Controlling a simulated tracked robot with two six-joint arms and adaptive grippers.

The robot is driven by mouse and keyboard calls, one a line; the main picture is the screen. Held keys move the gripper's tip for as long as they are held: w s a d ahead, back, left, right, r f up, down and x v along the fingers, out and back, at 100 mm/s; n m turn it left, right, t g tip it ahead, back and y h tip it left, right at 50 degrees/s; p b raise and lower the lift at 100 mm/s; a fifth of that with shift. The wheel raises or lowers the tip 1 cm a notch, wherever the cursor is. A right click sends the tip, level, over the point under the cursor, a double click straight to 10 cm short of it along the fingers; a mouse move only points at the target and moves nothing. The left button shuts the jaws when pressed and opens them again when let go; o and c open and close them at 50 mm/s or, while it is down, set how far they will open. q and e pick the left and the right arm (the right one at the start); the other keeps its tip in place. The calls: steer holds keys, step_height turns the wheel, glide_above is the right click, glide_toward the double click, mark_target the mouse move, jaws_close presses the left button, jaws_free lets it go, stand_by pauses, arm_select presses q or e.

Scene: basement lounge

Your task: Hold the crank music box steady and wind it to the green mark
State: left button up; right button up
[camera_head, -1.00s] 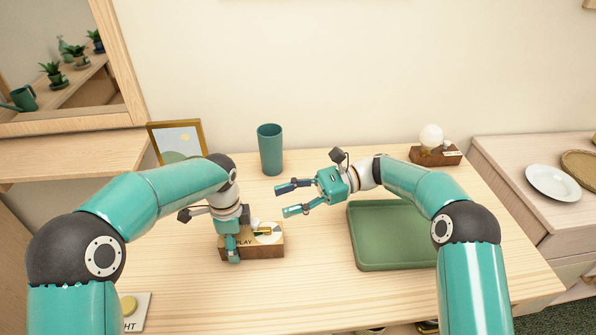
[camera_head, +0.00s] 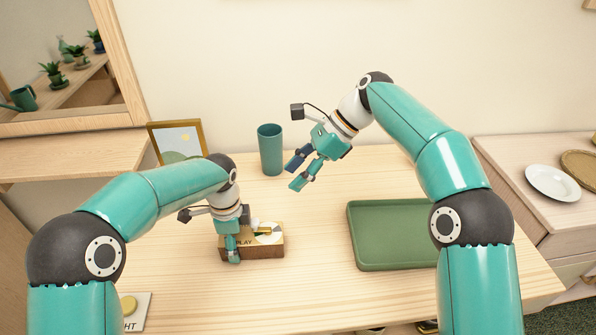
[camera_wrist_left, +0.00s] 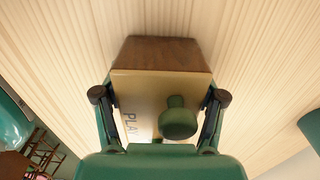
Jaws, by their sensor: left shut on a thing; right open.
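The music box (camera_head: 266,252) is a wooden block with a cream top lettered "PLAY" and a pale round dial (camera_head: 269,238) carrying a small green area. It stands on the table. My left gripper (camera_head: 233,252) is shut on it; in the left wrist view my left fingers (camera_wrist_left: 159,96) flank the music box (camera_wrist_left: 165,53). A dark green knob (camera_wrist_left: 179,120) stands up from its top there. How the crank sits against the green mark is too small to tell. My right gripper (camera_head: 293,173) is open and empty, above the table behind and right of the box.
A teal cup (camera_head: 270,150) stands close behind my right gripper. A green tray (camera_head: 384,262) lies to the right. A picture frame (camera_head: 165,141) stands at the back left and a card (camera_head: 137,312) lies at the front left.

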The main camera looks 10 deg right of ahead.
arm_select(q)
steer(key=o, duration=1.6)
steer(key=shift+c, duration=0.2)
steer(key=shift+r, duration=0.15)
